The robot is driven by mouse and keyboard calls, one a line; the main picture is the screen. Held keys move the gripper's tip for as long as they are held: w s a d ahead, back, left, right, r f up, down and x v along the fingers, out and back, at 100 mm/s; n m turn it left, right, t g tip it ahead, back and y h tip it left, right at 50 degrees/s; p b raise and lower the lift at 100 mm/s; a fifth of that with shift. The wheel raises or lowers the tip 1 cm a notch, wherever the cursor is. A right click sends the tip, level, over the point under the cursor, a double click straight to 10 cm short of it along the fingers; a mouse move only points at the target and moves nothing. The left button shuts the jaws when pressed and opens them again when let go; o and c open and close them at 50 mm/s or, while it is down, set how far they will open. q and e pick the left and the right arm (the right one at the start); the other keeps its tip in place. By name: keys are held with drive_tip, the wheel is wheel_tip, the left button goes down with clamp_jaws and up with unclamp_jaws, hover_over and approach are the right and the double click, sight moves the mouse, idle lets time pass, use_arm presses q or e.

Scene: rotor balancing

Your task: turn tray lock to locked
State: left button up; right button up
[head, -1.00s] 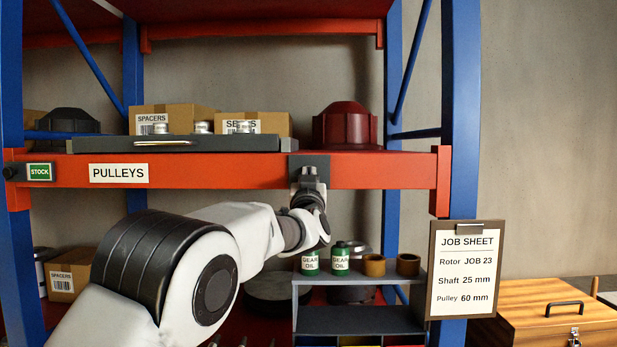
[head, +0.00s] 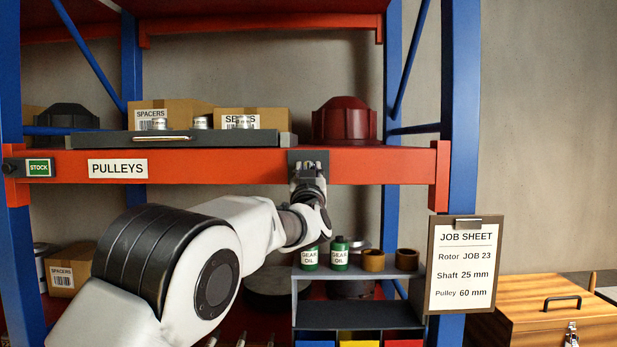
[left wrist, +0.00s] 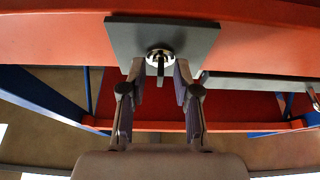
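The tray lock shows in the left wrist view as a round metal knob with a dark narrow lever (left wrist: 160,66) on a dark grey plate (left wrist: 205,38). The plate (head: 294,158) is fixed to the front of the red shelf beam in the head view. My left gripper (left wrist: 159,74) is open, with one finger on each side of the lever and visible gaps between. In the head view my left gripper (head: 309,168) covers most of the lock. The grey tray (head: 100,142) lies on the shelf above the beam, to the left. My right gripper is not in view.
Boxes (head: 235,118) and a dark red housing (head: 345,122) stand on the shelf behind. Below the beam, a small grey rack (head: 360,322) holds green oil cans (head: 339,256) and brown rings. A job sheet (head: 463,265) hangs on the right post.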

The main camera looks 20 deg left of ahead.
use_arm(q)
drive_tip(key=v, duration=1.1)
drive_tip(key=shift+s+f, duration=0.15)
drive_tip(key=shift+s, duration=0.2)
drive_tip(key=shift+d, duration=0.15)
